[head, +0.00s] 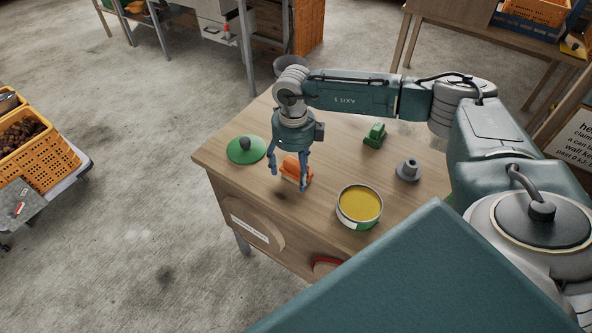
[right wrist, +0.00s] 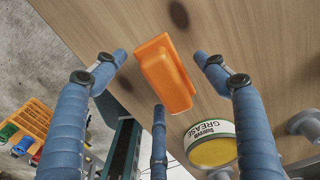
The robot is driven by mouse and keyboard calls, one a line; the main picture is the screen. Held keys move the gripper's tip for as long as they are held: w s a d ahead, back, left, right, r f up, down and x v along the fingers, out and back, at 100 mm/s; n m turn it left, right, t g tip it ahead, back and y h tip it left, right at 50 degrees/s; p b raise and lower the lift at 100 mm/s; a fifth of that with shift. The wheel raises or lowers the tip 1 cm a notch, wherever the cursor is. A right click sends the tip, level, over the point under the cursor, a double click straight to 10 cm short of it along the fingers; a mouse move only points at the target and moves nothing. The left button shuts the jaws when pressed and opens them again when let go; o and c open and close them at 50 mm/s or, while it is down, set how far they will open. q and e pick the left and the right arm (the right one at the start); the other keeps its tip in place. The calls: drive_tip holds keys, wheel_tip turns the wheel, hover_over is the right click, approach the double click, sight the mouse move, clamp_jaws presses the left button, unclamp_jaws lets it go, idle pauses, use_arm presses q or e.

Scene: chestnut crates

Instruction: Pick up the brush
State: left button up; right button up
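The brush appears to be the orange block-shaped thing (head: 296,167) near the left part of the wooden table; it also shows in the right wrist view (right wrist: 166,72). Its underside is mostly hidden. My right gripper (head: 289,178) points down over it with its fingers spread. In the right wrist view the open fingers (right wrist: 160,76) stand around the orange brush, with visible gaps between them and it. Nothing is held. My left gripper is not in view.
An open grease tin (head: 359,204) with yellow contents stands to the right of the brush. A green disc with a dark knob (head: 246,149) lies left, near the table edge. A green object (head: 374,136) and a grey knobbed piece (head: 408,171) stand further right on the table (head: 335,140).

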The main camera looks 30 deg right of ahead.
sight(294, 165)
drive_tip(key=c, duration=1.2)
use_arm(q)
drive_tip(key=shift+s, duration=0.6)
use_arm(e)
drive_tip(key=shift+o, duration=0.2)
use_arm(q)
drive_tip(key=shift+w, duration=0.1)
use_arm(e)
drive_tip(key=shift+r, duration=0.1)
drive_tip(key=shift+r, duration=0.4)
wheel_tip(294, 165, up, 18)
drive_tip(key=b, duration=0.3)
drive_tip(key=shift+r, duration=0.1)
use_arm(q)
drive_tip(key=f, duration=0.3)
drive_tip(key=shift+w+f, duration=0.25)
use_arm(e)
drive_tip(key=shift+r, duration=0.5)
